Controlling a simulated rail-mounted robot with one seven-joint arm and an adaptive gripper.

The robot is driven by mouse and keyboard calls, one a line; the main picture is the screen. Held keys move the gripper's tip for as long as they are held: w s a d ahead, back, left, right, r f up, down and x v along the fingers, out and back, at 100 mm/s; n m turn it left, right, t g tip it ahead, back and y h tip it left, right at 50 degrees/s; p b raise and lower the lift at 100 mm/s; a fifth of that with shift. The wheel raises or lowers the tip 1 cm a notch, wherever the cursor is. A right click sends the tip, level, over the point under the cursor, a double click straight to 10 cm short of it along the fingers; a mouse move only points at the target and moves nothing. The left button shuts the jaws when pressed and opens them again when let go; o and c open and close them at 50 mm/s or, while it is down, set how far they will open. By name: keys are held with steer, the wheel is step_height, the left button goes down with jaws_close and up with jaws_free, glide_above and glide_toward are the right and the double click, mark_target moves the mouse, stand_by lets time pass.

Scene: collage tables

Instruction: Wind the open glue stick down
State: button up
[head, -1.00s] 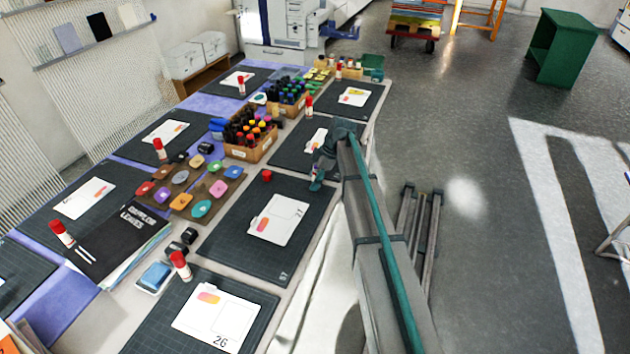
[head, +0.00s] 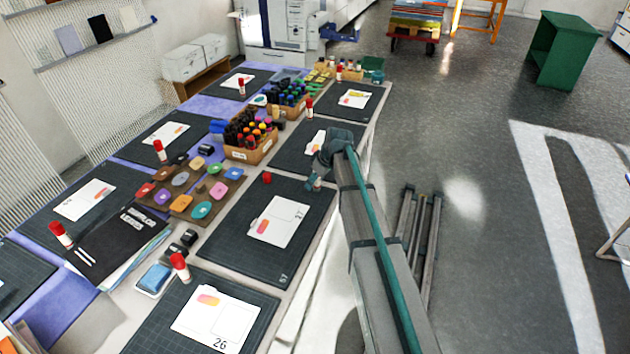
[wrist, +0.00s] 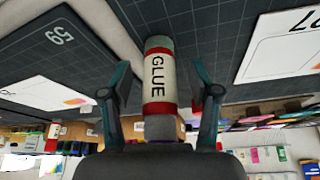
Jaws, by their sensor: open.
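The open glue stick (wrist: 158,80) is white with red bands and "GLUE" printed on its side. In the wrist view, which looks upside down, it stands between my gripper's fingers (wrist: 160,92), with a gap on each side. A purple tip shows at its uncapped end, next to the palm; how far it sticks out is hard to tell. In the head view my gripper (head: 319,172) is over the near-right mat's far right corner, and a small pale part of the glue stick (head: 317,184) shows below it. A loose red cap (head: 267,177) lies on that mat.
The near-right cutting mat (head: 230,235) carries a white card (head: 278,222). Other capped glue sticks (head: 180,266) stand around the tables. A bottle crate (head: 250,152) and a tray of coloured pads (head: 178,205) lie to the left. Open floor is on the right.

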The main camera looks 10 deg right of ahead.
steer(key=m, duration=0.2)
steer(key=m+t+h, duration=0.1)
steer(key=m, duration=0.1)
steer(key=shift+h, duration=0.3)
steer(key=m, duration=0.2)
steer(key=m+h+p, duration=0.1)
steer(key=m, duration=0.1)
steer(key=shift+w+d+m+h, duration=0.2)
steer(key=shift+m+h, duration=0.1)
steer(key=shift+m, duration=0.1)
jaws_close()
steer(key=shift+s, duration=0.1)
